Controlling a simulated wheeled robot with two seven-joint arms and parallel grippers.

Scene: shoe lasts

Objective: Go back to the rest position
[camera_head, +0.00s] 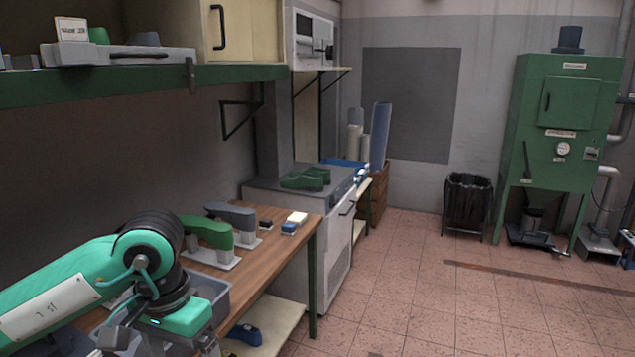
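My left arm comes in from the left, low in the head view. Its gripper (160,342) is at the bottom edge, over the near end of the wooden workbench (275,237) and beside a grey bin (222,303). Its fingers are partly cut off and hidden, so I cannot tell whether they are open or shut. A green shoe last (207,231) and a dark grey shoe last (231,213) rest on light stands on the bench, beyond the arm. My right gripper is not in view.
Small blue and white blocks (297,218) lie on the bench. Green lasts (306,179) lie on a grey cabinet (335,255). A blue last (245,334) is on the lower shelf. A green shelf (130,80) overhangs the bench.

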